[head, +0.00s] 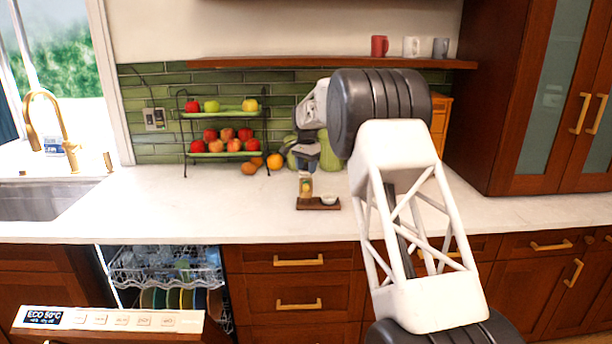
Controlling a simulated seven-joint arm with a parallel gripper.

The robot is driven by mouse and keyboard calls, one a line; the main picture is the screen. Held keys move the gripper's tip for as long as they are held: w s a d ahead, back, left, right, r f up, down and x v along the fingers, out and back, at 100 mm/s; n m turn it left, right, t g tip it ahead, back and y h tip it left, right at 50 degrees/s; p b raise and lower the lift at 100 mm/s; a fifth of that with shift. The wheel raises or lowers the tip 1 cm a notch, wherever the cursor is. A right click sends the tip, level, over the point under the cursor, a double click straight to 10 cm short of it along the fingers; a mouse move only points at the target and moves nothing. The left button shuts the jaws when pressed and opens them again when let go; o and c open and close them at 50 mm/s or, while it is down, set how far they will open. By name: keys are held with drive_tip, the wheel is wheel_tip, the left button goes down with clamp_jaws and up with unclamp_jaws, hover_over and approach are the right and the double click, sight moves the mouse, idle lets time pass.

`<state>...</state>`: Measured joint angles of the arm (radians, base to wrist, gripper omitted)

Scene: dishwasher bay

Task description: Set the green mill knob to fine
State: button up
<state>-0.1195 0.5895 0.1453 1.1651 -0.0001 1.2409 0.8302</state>
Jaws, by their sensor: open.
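A green rounded object (328,152), perhaps the green mill, stands on the counter against the tiled wall, mostly hidden behind my arm. More green shows to the left of my wrist. I cannot make out its knob or any setting on it. My gripper (306,164) points down in front of the green object, above the counter. It is small and dark here, and it is open. I see nothing held in it. Whether it touches anything is unclear.
A shelf with mugs (411,46) hangs above. The dishwasher (110,319) is open, lower left.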

drive_tip(key=shift+r, duration=1.1)
drive_tip(key=shift+s+d+r, duration=0.1)
drive_tip(key=shift+s+r, duration=0.2)
drive_tip(key=shift+s, duration=0.05)
drive_tip(key=s+d+r+n, duration=0.1)
drive_tip(key=s+d+r, duration=0.25)
drive_tip(key=s, duration=0.75)
drive_tip(key=s+d+r+n+t, duration=0.15)
drive_tip(key=s+r, duration=0.35)
drive_tip(key=s, duration=0.6)
drive_tip(key=s+d+r+n, duration=0.1)
drive_tip(key=s+d+r, duration=0.3)
drive_tip(key=s, duration=0.7)
drive_tip(key=s+d+f+n, duration=0.1)
drive_tip(key=s+f, duration=0.2)
drive_tip(key=s, duration=1.1)
drive_tip(key=s+d+f+n, duration=0.1)
drive_tip(key=s+f, duration=0.3)
drive_tip(key=s, duration=1)
drive_tip(key=s+d+f+n+t, duration=0.1)
drive_tip(key=s+f+n, duration=0.1)
drive_tip(key=s, duration=1.1)
drive_tip(key=shift+s+d+f, duration=0.4)
drive_tip(key=shift+f, duration=0.3)
